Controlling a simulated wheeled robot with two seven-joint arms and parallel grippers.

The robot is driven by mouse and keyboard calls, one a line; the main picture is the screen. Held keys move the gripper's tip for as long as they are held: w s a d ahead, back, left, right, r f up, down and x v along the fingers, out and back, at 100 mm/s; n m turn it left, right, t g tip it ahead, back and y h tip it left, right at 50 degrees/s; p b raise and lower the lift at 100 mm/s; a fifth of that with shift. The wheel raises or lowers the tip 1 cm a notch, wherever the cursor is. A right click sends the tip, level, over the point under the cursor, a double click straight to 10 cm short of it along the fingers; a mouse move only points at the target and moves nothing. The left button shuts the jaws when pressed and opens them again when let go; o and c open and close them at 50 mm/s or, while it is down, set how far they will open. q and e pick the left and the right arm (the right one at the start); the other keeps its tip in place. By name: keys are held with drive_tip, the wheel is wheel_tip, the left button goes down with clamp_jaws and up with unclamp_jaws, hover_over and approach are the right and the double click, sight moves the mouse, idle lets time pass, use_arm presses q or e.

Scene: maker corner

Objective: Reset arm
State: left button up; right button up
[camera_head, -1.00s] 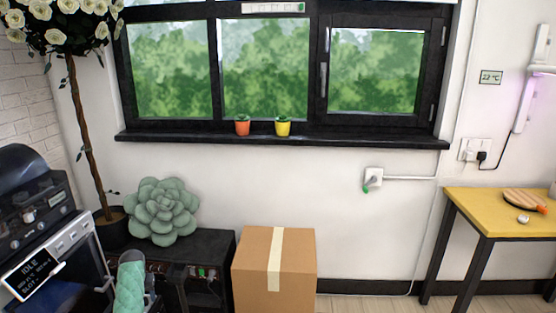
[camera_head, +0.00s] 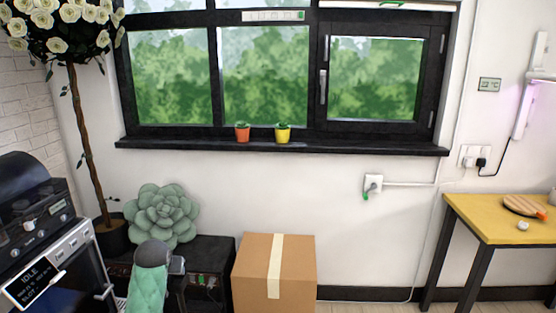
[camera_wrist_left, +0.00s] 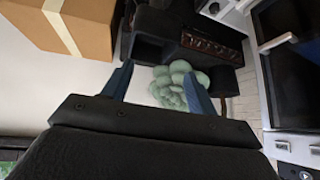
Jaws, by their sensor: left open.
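My left arm, in a green sleeve, comes up at the bottom left of the head view. Its gripper is not clearly seen there. In the left wrist view my left gripper (camera_wrist_left: 158,82) is open, its two blue fingers apart with nothing held between them. Beyond the fingers are the pale green succulent-shaped cushion (camera_wrist_left: 178,84) and the black low cabinet (camera_wrist_left: 160,24). My right arm and gripper do not show in either view.
A taped cardboard box (camera_head: 256,270) stands right of the black cabinet (camera_head: 212,252). A machine with an oven-like door (camera_head: 55,265) is at left, beside a potted rose tree (camera_head: 80,140). A yellow-topped table (camera_head: 480,215) is at right. Open floor lies between box and table.

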use_arm(q)
drive_tip(key=s+d+f+m+h+p, duration=0.1)
drive_tip(key=s+d+f, duration=0.1)
drive_tip(key=s+d, duration=0.5)
drive_tip(key=s+d+f+m+g+h, duration=0.1)
drive_tip(key=s+d, duration=0.3)
drive_tip(key=s, duration=0.7)
drive_tip(key=s+d+f+m+h+p, duration=0.1)
drive_tip(key=s+d+f, duration=0.1)
drive_tip(key=s+d, duration=0.5)
drive_tip(key=s+f+g, duration=0.1)
drive_tip(key=s+f, duration=0.2)
drive_tip(key=s, duration=0.4)
drive_tip(key=s+d+f+g, duration=0.1)
drive_tip(key=s+f, duration=0.3)
drive_tip(key=s, duration=0.4)
drive_tip(key=s+d+f+g+p, duration=0.1)
drive_tip(key=s+f, duration=0.3)
drive_tip(key=s, duration=0.4)
drive_tip(key=shift+s+g, duration=0.2)
drive_tip(key=shift+g, duration=0.4)
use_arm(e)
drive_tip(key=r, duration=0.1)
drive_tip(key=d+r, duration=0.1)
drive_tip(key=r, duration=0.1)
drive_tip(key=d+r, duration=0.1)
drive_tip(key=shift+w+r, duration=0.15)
use_arm(q)
drive_tip(key=shift+f, duration=0.1)
